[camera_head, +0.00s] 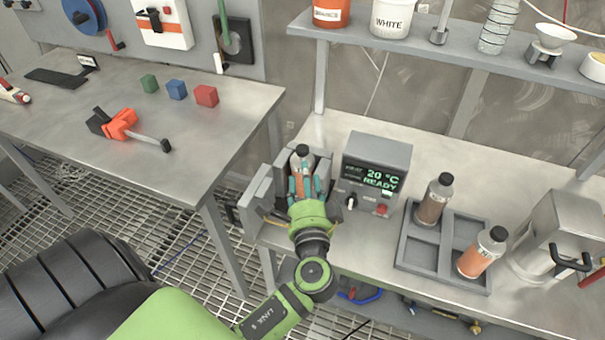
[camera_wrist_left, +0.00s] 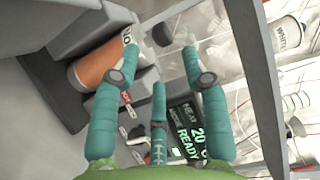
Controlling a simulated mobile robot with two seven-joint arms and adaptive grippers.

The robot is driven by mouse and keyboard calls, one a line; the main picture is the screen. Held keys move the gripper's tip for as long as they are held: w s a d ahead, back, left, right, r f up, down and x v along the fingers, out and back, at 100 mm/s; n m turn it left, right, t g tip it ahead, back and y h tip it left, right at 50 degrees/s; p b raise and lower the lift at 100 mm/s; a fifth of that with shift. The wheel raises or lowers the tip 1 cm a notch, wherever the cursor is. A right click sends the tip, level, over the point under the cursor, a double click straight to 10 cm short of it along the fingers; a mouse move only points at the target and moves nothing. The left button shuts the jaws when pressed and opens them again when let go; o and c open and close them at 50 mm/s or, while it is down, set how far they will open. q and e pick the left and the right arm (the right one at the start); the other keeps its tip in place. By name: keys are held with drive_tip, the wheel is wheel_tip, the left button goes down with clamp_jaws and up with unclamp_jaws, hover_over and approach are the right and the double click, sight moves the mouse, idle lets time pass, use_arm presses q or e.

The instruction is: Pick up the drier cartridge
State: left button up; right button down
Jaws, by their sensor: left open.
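I cannot read which bottle is the drier cartridge. An orange-labelled bottle with a dark cap (camera_head: 302,150) sits in a grey holder (camera_head: 262,190) beside the heater unit; it also shows in the left wrist view (camera_wrist_left: 92,68), its label only partly visible. My left gripper (camera_head: 303,178) has teal fingers, open, close in front of this bottle and partly hiding it. In the left wrist view the open gripper (camera_wrist_left: 160,62) has the bottle beside its left finger; contact cannot be told. A brown bottle (camera_head: 434,200) and another orange bottle (camera_head: 481,254) stand in the tray. My right gripper is not in view.
The heater unit (camera_head: 377,165) reads 20 °C READY, just right of the holder. The grey tray (camera_head: 415,252) and a metal canister (camera_head: 560,240) stand further right. A shelf (camera_head: 440,52) with tubs overhangs the bench. Another table (camera_head: 190,150) holds coloured blocks and an orange tool.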

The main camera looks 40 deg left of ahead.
sight(303, 155)
use_arm(q)
drive_tip(key=x, duration=0.1)
drive_tip(key=p+x, duration=0.1)
drive_tip(key=x, duration=0.1)
drive_tip(key=p+x, duration=0.1)
drive_tip(key=x, duration=0.1)
drive_tip(key=shift+d+r, duration=0.15)
drive_tip(key=shift+r, duration=0.25)
drive_tip(key=shift+w+a+f, duration=0.15)
drive_tip(key=shift+w+a, duration=0.1)
drive_tip(key=shift+w, duration=0.05)
